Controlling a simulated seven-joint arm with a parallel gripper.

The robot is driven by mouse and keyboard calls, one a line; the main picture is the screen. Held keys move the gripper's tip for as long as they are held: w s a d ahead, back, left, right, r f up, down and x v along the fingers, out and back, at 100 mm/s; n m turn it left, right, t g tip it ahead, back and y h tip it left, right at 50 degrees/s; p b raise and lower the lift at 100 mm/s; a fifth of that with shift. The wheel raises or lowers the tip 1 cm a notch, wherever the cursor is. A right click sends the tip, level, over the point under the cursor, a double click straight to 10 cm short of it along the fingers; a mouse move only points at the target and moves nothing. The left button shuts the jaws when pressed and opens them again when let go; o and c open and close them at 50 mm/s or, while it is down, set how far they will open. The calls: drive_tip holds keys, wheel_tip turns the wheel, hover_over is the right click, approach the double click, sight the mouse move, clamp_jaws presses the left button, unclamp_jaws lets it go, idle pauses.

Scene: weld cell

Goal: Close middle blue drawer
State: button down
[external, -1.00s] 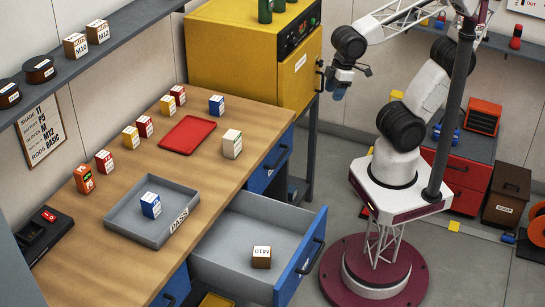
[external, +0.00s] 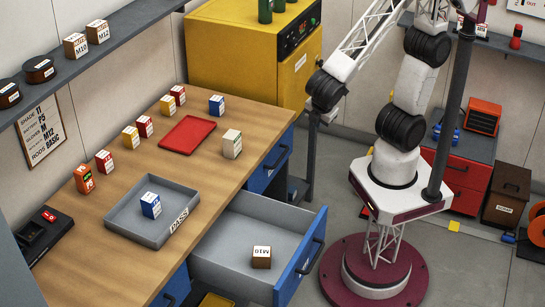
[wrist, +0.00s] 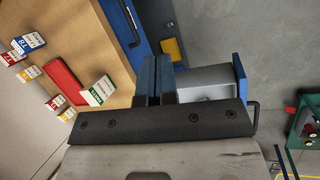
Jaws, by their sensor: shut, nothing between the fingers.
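The middle blue drawer (external: 301,268) stands pulled out from the wooden bench, between two closed blue drawers. It has a grey inside, a dark handle on its blue front, and a brown box marked M10 (external: 261,257) lying in it. In the wrist view the open drawer (wrist: 240,78) is at the right, partly hidden behind my gripper. My gripper (wrist: 158,62) shows there with its blue-tipped fingers together and nothing between them. In the external view my wrist is raised near the yellow cabinet, beyond the drawer and not touching it; the fingers are hard to make out.
The bench (external: 200,165) holds a grey PASS tray (external: 125,232) with a blue box, a red tray (external: 187,135) and several small boxes. A yellow cabinet (external: 245,60) stands behind. The floor between the open drawer and my base is a narrow free strip.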

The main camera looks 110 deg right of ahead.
drive_tip(key=w+a+f+n+t+h, duration=0.1)
drive_tip(key=w+a+f+n+h, duration=0.1)
drive_tip(key=a, duration=0.4)
drive_tip(key=w+a+f+n+t+h, duration=0.1)
drive_tip(key=w+a+f+n+h, duration=0.2)
drive_tip(key=a+f+n, duration=0.2)
drive_tip(key=w+a+f+n+t+h, duration=0.1)
drive_tip(key=w+a+f+n+h, duration=0.1)
drive_tip(key=a+f, duration=0.4)
drive_tip(key=shift+w+a+n+t+h, duration=0.15)
drive_tip(key=shift+a+n+h, duration=0.2)
drive_tip(key=shift+a, duration=0.45)
drive_tip(key=shift+w+a+n+t+h, duration=0.2)
drive_tip(key=shift+a+n, duration=0.25)
drive_tip(key=shift+a, duration=0.3)
drive_tip(key=s+a+f+n+t+h, duration=0.1)
drive_tip(key=a+f+n+t, duration=0.5)
drive_tip(key=a, duration=0.4)
drive_tip(key=n+t, duration=0.4)
approach(309, 253)
drive_tip(key=v, duration=0.6)
drive_tip(key=shift+s+r+y, duration=0.35)
drive_tip(key=shift+s, duration=0.05)
drive_tip(key=shift+w+d, duration=0.1)
drive_tip(key=shift+x, duration=6.95)
drive_tip(key=shift+w, duration=0.1)
drive_tip(key=x, duration=3)
drive_tip(key=shift+w+d+r, duration=0.1)
drive_tip(key=shift+w+r, duration=0.15)
drive_tip(key=shift+w, duration=0.1)
